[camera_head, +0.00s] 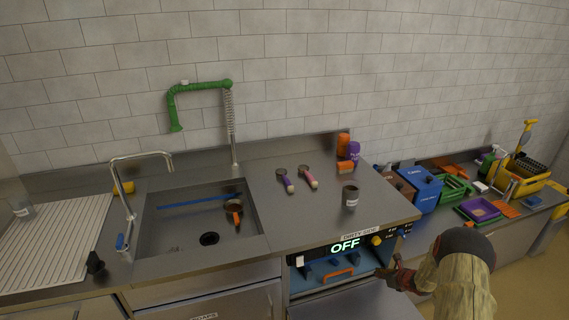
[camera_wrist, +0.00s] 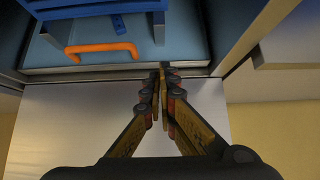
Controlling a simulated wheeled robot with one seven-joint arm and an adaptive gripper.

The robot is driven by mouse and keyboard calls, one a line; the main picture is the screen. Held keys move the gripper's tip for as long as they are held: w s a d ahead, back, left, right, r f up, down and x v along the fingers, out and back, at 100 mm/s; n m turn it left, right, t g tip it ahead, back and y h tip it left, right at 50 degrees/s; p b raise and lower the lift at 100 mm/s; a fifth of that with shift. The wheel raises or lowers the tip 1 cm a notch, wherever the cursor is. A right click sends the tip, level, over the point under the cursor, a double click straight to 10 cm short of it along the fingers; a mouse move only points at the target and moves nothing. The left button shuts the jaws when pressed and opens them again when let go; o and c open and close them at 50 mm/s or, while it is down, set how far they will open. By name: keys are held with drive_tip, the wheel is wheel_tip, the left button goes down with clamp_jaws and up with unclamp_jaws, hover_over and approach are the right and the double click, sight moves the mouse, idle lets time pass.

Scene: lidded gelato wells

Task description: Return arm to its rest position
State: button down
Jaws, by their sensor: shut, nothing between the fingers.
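My gripper (camera_head: 388,272) is at the right side of the open lower compartment under the counter, in front of the "OFF" display. In the wrist view my gripper (camera_wrist: 163,72) has its fingertips together, with nothing between them. The fingertips are over the front edge of a light blue surface and a metal panel (camera_wrist: 80,125). My arm (camera_head: 462,270) comes up from the lower right of the head view.
The compartment holds a blue rack with an orange handle (camera_head: 338,274), which also shows in the wrist view (camera_wrist: 102,50). An open door panel (camera_head: 360,303) lies below. The counter above carries two scoops (camera_head: 285,181) and a cup (camera_head: 350,197). A sink is left.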

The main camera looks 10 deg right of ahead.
drive_tip(key=s+a+f+n+g+y, duration=0.1)
drive_tip(key=s+a+n+g+y, duration=0.15)
drive_tip(key=s+a+n, duration=0.45)
drive_tip(key=s+a+r+n+g+y, duration=0.2)
drive_tip(key=s+a+r+n, duration=0.2)
drive_tip(key=a+r+n, duration=0.55)
drive_tip(key=s+a+r+n+h, duration=0.1)
drive_tip(key=s+a+r+n, duration=0.5)
drive_tip(key=r, duration=0.6)
drive_tip(key=s+a+r+n+h, duration=0.2)
drive_tip(key=s+a+r+n, duration=0.4)
drive_tip(key=s+r, duration=0.5)
drive_tip(key=s+a+r+n+t+h, duration=0.1)
drive_tip(key=s+a+r+n, duration=0.5)
drive_tip(key=r, duration=0.8)
drive_tip(key=shift+s+a+r+h, duration=0.35)
drive_tip(key=shift+s+a+h, duration=0.3)
drive_tip(key=shift+s+a, duration=0.5)
drive_tip(key=shift+n, duration=0.25)
